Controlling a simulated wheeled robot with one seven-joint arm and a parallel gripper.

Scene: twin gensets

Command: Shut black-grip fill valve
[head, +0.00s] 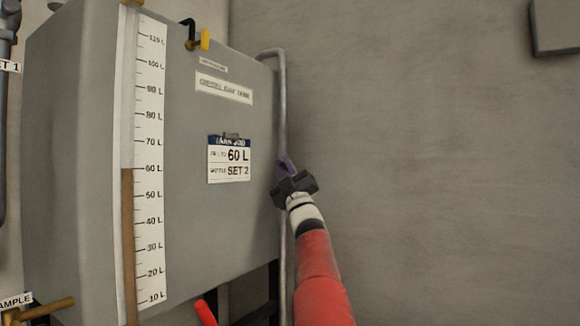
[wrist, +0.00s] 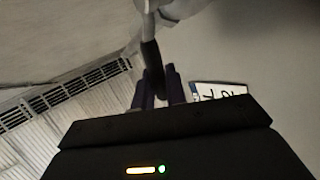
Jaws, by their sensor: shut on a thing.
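My gripper (head: 286,166) is at the right edge of a grey tank, beside a vertical pipe (head: 282,110). In the wrist view its two purple fingers (wrist: 158,85) are shut on a black grip (wrist: 151,58), with a pale metal part beyond it. In the head view the grip is hidden by my gripper. The grey tank (head: 195,120) has a level gauge (head: 127,240) whose brown column stands at about 60 L. A sign (head: 229,160) on the tank reads 60 L and SET 2.
A brass-coloured handle (head: 45,311) is at lower left by a sample label (head: 16,301). A red handle (head: 205,313) is below the tank.

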